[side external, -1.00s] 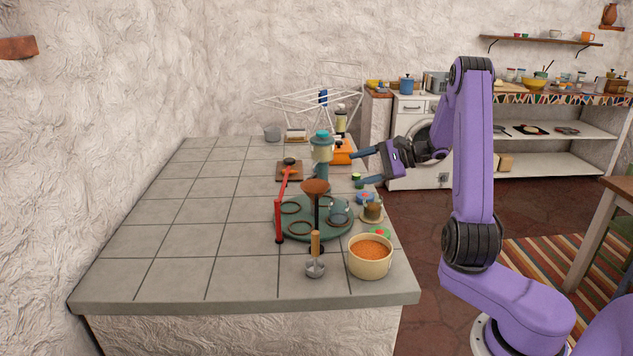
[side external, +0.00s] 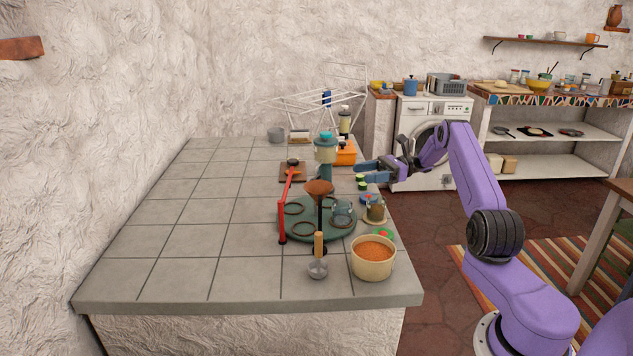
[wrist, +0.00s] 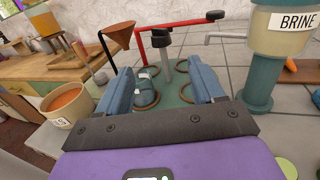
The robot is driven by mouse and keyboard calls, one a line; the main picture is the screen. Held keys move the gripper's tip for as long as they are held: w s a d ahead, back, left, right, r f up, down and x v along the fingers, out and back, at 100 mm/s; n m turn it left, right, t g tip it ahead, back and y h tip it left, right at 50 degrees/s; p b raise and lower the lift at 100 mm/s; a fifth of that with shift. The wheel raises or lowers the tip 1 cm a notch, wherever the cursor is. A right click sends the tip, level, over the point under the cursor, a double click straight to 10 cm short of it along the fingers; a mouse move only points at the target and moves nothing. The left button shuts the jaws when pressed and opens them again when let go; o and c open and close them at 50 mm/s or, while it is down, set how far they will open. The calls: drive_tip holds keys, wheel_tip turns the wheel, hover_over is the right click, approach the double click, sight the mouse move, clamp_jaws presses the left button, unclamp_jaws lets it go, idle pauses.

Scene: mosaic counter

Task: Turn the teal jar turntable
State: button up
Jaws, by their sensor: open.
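The teal turntable (side external: 334,234) lies flat on the counter near its right side, with dark rings on top. A clear glass jar (side external: 342,214) stands in its right part. In the wrist view the turntable (wrist: 176,97) shows beyond and between my open fingers, with jars (wrist: 146,88) near the left finger and a dark-capped central post (wrist: 166,66). My gripper (side external: 359,171) is open and empty, off the counter's right edge and behind the turntable in the side view. It is apart from the turntable; its fingers (wrist: 160,72) point toward it in the wrist view.
A red post with a bar (side external: 282,220) stands at the turntable's left. A brown funnel (side external: 319,188) stands over it. The BRINE dispenser (side external: 325,150) is behind, also right in the wrist view (wrist: 282,42). An orange-filled tub (side external: 373,257) stands in front. The counter's left is clear.

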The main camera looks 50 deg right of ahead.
drive_tip(key=x, duration=1.6)
drive_tip(key=shift+s, duration=0.1)
clamp_jaws()
drive_tip(key=shift+m+t+h, duration=0.6)
drive_tip(key=shift+m+t, duration=0.1)
drive_tip(key=shift+t, duration=0.2)
drive_tip(key=shift+f+m+t+h, duration=0.1)
drive_tip(key=shift+m+t+h, duration=1.8)
drive_tip(key=shift+t+h, duration=0.2)
drive_tip(key=shift+d+m+t+h, duration=0.1)
drive_tip(key=shift+m+t+h, duration=0.35)
drive_tip(key=shift+h, duration=0.25)
unclamp_jaws()
